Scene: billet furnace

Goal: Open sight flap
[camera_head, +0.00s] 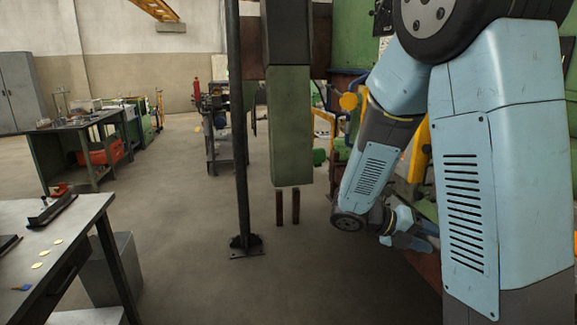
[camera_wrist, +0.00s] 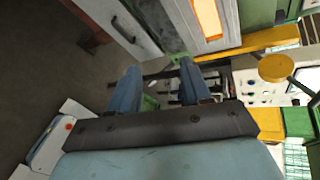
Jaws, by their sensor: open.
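My gripper (camera_wrist: 158,88) is open and empty in the wrist view, with its two blue fingers apart. A glowing orange opening (camera_wrist: 208,18) in a pale frame shows in the wrist view, beyond the fingers and up to the right. A yellow round knob (camera_wrist: 276,68) on a dark rod is to the right of the fingers, apart from them. I cannot tell which part is the sight flap.
A yellow bar (camera_wrist: 255,43) runs beside the glowing opening.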

